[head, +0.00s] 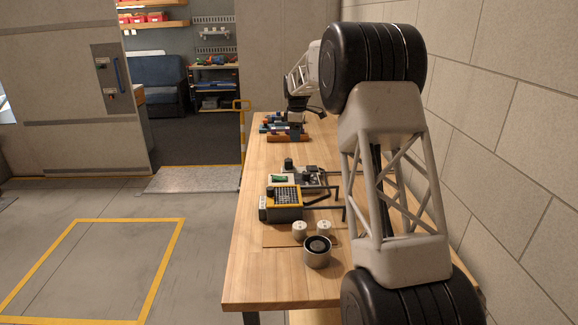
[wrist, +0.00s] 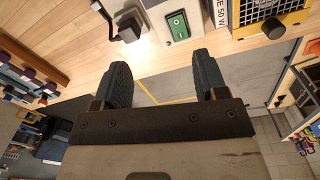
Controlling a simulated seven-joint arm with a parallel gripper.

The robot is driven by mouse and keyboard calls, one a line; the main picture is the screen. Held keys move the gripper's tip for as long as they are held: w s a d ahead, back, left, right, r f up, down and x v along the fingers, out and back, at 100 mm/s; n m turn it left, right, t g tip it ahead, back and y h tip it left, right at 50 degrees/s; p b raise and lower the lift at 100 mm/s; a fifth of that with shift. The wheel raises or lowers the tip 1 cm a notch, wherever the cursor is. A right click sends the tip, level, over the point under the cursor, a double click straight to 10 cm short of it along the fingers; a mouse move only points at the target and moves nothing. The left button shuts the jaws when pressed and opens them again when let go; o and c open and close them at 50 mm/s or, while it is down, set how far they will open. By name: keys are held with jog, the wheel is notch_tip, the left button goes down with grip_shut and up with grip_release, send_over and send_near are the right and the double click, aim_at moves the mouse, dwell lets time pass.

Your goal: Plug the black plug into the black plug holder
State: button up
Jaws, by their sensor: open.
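My gripper (wrist: 163,68) shows in the wrist view with its two dark ribbed fingers spread wide and nothing between them. In the head view my gripper (head: 296,118) is at the far part of the bench, over or near the wooden blocks; its fingertips are too small to make out. A small black block with a cord, which looks like the black plug (wrist: 127,29), is on the bench beyond the left finger, apart from it. It seems to be the black block (head: 288,164) beside the grey device in the head view. I cannot make out the black plug holder for certain.
A grey box with a green switch (wrist: 177,25) and a yellow-framed grille unit (head: 284,203) stand on the wooden bench (head: 246,268). White round pieces (head: 300,229) and a dark-topped cylinder (head: 317,253) are nearer. Wooden blocks (head: 288,139) lie far back. A block wall borders the right.

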aim_at(289, 160)
jog(key=w+a+f+n, duration=0.1)
jog(key=w+f, duration=0.5)
jog(key=w+a+f+n, duration=0.1)
jog(key=w+f, duration=0.1)
jog(key=f, duration=0.1)
jog(key=shift+w+a+n, duration=0.3)
jog(key=shift+w+a, duration=0.05)
jog(key=shift+w, duration=0.05)
jog(key=shift+f, duration=4.45)
jog(key=c, duration=1.2)
jog(key=shift+r, duration=1.55)
jog(key=shift+r, duration=1.1)
